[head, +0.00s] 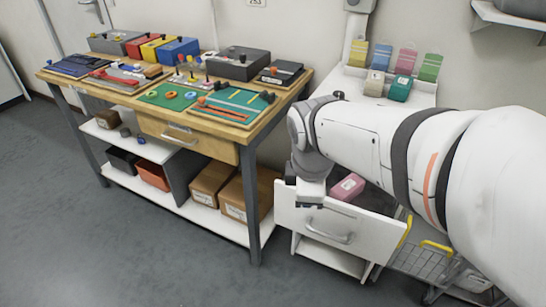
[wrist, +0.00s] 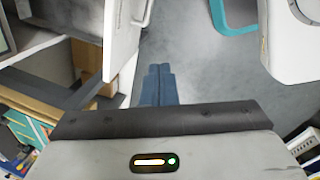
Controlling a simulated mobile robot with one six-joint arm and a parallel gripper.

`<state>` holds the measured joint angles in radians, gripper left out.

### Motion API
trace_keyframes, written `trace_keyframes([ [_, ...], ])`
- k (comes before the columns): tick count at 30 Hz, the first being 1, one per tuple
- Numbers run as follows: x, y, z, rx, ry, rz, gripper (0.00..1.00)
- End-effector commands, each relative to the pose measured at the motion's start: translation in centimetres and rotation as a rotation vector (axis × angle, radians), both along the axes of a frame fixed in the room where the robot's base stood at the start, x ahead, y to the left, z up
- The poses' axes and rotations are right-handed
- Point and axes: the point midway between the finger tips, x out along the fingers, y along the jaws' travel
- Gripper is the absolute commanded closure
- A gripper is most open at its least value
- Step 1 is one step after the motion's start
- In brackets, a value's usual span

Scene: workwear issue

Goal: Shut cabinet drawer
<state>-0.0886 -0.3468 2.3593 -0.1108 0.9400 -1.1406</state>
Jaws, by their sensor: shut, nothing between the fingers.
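The white cabinet (head: 312,252) stands right of the workbench. Its upper drawer (head: 335,225) is pulled out, with a grey bar handle (head: 330,236) on its front and a pink packet (head: 348,187) inside. My gripper (head: 310,203) is at the top left of the drawer front in the head view; its fingertips are hard to make out there. In the wrist view, my gripper's blue-grey fingers (wrist: 159,68) are together and empty. The white drawer front (wrist: 121,40) and its handle (wrist: 140,12) are left of them. I cannot tell whether they touch the drawer.
The wooden workbench (head: 240,128) at left carries tool boards and boxes; its own drawer (head: 190,138) looks shut. Cardboard boxes (head: 211,183) sit on its lower shelf. A wire basket (head: 425,258) with yellow handles is right of the cabinet. The floor (head: 130,245) in front is clear.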

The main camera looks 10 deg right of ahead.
Motion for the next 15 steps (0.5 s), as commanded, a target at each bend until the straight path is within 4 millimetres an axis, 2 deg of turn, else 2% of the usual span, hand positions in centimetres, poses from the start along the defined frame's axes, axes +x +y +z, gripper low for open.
trace_keyframes([
  [1,0.6,0.3,-2.8,-0.037,0.014,0.141,1.00],
  [6,2.5,1.0,-6.5,-0.161,0.063,0.621,1.00],
  [10,3.6,1.5,-8.5,-0.235,0.096,0.908,1.00],
  [15,4.4,1.9,-9.6,-0.289,0.124,1.128,1.00],
])
